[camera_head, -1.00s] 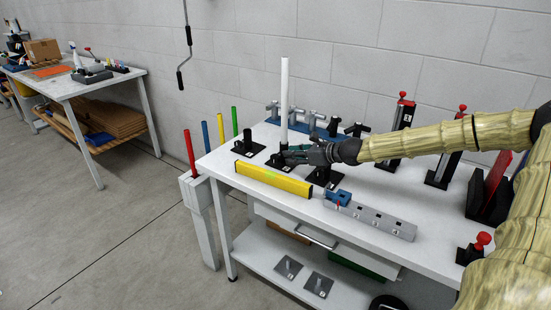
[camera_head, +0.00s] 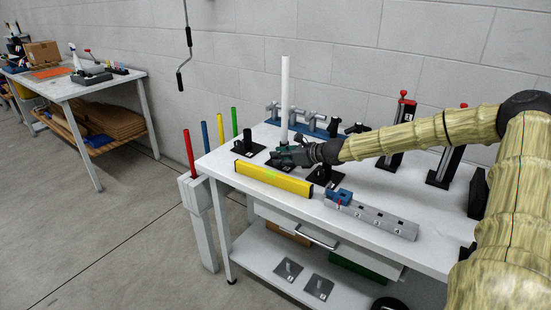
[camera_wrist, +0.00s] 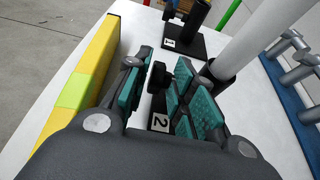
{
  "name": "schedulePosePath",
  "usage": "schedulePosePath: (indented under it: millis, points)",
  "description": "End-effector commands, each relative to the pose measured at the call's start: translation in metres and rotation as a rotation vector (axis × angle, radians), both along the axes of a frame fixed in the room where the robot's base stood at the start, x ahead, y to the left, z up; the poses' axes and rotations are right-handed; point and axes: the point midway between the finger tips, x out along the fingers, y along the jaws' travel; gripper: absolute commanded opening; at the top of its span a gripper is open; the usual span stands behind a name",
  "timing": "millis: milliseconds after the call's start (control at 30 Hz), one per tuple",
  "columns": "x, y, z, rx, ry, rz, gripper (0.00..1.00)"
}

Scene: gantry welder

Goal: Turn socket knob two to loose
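Socket two's knob (camera_wrist: 158,77), small and black, shows in the wrist view between my gripper's teal finger pads. The label "2" (camera_wrist: 160,122) lies below the knob. A tall white rod (camera_head: 285,95) stands upright in that socket, and its lower part (camera_wrist: 240,45) shows right of the fingers in the wrist view. In the head view my gripper (camera_head: 284,156) is at the rod's foot and hides the knob.
Socket one (camera_head: 249,146) stands to the left, empty. Another black socket (camera_head: 325,174) is right, partly under my wrist. A yellow level (camera_head: 273,178) lies along the front edge. A blue rack with grey fittings (camera_head: 300,118) stands behind. A grey numbered block (camera_head: 375,219) lies front right.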

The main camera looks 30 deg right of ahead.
Motion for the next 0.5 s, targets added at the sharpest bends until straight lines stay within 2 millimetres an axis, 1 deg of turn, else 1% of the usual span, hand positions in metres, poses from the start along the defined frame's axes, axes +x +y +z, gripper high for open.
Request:
schedulePosePath:
  millis: [200,500]
  points:
    - [0.013,0.005,-0.007,-0.001,0.003,0.000,0.25]
    - [0.021,0.008,-0.009,0.000,0.001,0.000,0.25]
